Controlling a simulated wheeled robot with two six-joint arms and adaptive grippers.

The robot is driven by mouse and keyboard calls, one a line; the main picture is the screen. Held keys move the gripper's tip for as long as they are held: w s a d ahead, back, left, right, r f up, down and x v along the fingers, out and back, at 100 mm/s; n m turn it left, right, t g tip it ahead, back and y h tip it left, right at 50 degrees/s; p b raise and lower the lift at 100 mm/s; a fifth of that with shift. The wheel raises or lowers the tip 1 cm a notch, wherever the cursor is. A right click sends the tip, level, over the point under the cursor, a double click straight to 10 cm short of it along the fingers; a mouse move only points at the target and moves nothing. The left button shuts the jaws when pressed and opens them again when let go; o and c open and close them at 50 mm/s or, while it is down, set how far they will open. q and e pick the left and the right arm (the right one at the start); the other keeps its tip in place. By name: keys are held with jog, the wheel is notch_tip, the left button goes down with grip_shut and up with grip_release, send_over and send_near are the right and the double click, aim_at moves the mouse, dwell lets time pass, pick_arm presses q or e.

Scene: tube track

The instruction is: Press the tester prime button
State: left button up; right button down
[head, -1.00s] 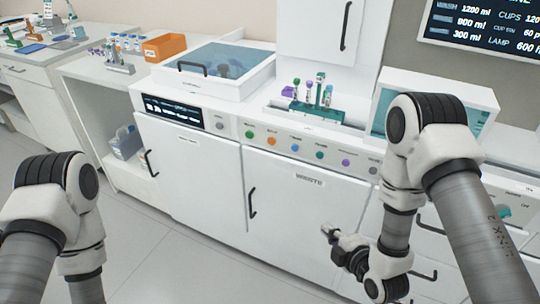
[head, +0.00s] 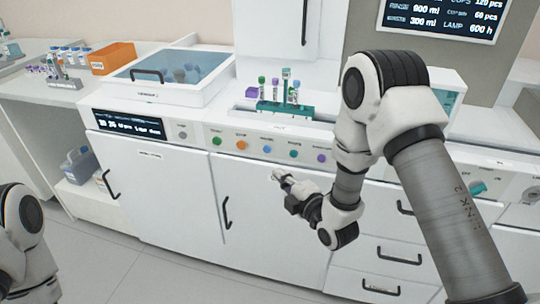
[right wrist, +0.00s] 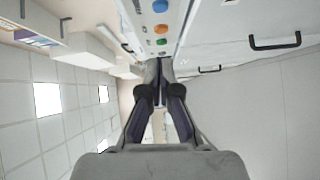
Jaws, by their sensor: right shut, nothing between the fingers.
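The white machine's front panel carries a row of round buttons: green (head: 217,141), orange (head: 242,145), blue (head: 267,149), teal (head: 294,153) and purple (head: 321,158). A grey knob (head: 182,135) sits left of them. Their labels are too small to read, so I cannot tell which one is prime. My right gripper (head: 279,176) is shut and empty, in front of the cabinet door just below the button row, apart from it. In the right wrist view, its fingers (right wrist: 159,72) point toward the panel, with blue, green and orange buttons beyond. My left gripper is out of view.
A teal rack (head: 284,109) with several tubes stands above the panel. A lidded basin (head: 175,75) and an orange bin (head: 112,58) are to the left. Door handles (head: 226,212) stick out below the panel. Open floor lies in front.

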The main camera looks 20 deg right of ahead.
aim_at(263, 149)
jog(key=w, duration=0.6)
jog(key=w+p, duration=0.1)
jog(key=w, duration=0.2)
jog(key=shift+w+f, duration=0.25)
jog(key=shift+f, duration=0.15)
jog(key=shift+w+d+f, duration=0.1)
jog(key=shift+w+d, duration=0.15)
jog(key=shift+w, duration=0.05)
jog(key=shift+a, duration=0.1)
